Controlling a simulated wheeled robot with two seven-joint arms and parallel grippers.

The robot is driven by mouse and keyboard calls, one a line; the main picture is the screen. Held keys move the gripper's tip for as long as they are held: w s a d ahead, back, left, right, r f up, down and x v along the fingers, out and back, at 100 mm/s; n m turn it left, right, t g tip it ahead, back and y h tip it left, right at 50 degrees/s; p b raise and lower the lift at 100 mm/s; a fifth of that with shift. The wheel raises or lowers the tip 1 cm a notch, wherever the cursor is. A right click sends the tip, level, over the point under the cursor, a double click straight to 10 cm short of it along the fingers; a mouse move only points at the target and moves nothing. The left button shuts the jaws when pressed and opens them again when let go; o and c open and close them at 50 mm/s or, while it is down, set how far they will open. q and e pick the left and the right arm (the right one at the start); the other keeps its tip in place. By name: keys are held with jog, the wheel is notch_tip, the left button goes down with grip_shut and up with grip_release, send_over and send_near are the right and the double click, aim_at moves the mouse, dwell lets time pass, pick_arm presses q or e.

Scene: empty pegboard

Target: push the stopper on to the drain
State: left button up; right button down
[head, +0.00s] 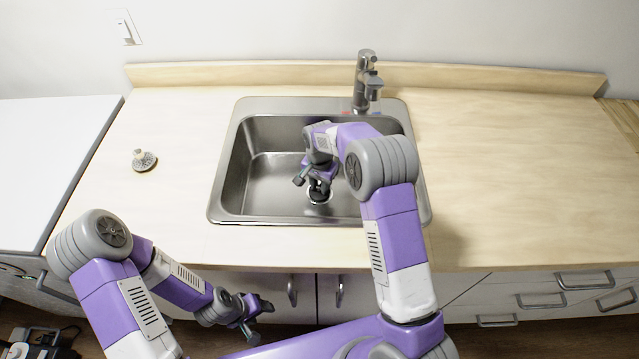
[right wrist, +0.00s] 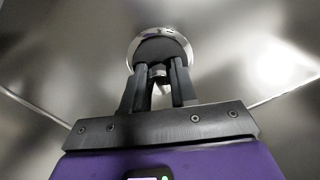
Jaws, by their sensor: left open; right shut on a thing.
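The stopper (right wrist: 162,50) is dark and round with a short grey stem, seen in the right wrist view. My right gripper (right wrist: 158,78) is shut on its stem. The drain (right wrist: 139,38) is a shiny metal ring in the sink floor; the stopper covers much of its opening from this camera. I cannot tell whether the stopper is seated or just above it. In the head view, my right gripper (head: 319,184) points down into the sink, with the drain rim (head: 320,201) just below. My left gripper (head: 262,320) is open and empty in front of the counter.
The steel sink (head: 245,185) has raised walls around my right gripper. A faucet (head: 366,82) stands at its back edge. A small round scrubber-like object with a pale knob (head: 144,160) sits on the left counter. The right counter (head: 510,170) is clear.

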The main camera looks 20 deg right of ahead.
jog(key=shift+f, duration=0.25)
jog(key=c, duration=0.8)
grip_release()
notch_tip(320, 180, up, 8)
jog(key=shift+f+p, duration=0.2)
jog(key=shift+p, duration=0.55)
jog(key=shift+f, duration=0.1)
